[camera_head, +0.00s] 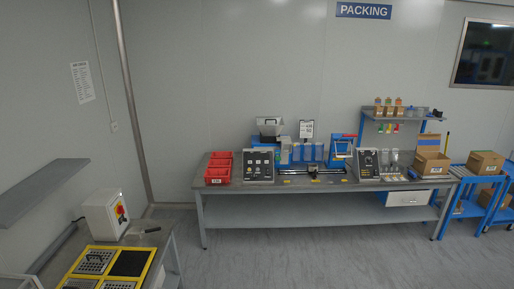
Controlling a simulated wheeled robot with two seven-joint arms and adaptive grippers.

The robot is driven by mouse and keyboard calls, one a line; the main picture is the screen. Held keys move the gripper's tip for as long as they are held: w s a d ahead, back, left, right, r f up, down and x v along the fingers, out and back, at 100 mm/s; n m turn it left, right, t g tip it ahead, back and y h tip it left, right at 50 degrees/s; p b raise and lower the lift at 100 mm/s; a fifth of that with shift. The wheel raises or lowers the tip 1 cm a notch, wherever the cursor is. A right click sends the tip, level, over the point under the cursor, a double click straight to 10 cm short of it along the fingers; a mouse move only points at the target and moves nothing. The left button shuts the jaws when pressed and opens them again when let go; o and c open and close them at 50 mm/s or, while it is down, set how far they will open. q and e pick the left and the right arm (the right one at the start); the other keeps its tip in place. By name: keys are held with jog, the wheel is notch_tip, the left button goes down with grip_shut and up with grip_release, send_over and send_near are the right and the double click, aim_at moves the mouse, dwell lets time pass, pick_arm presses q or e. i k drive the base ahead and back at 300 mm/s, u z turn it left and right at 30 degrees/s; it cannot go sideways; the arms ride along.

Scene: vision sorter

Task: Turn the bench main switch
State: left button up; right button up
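A white box (104,215) stands on the bench at the lower left. On its right-facing side is a red knob on a yellow plate (120,211), which looks like a main switch. The knob's turned position is too small to read. A dark panel with knobs and buttons (259,165) stands on the long grey bench (225,195) ahead. Another dark panel (368,164) stands farther right on it. Neither of my grippers is in view.
Yellow-framed trays (148,266) lie on the near left bench, below a grey wall shelf (40,189). The long bench also holds red bins (217,172), a blue machine (300,152) and a cardboard box (432,164). Blue carts stand at right. The floor (320,255) in front is clear.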

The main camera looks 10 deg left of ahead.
aim_at(120, 210)
jog(key=u, duration=0.35)
jog(key=i, duration=1.8)
jog(key=u, duration=1.7)
jog(key=i, duration=1.25)
jog(key=u, duration=0.65)
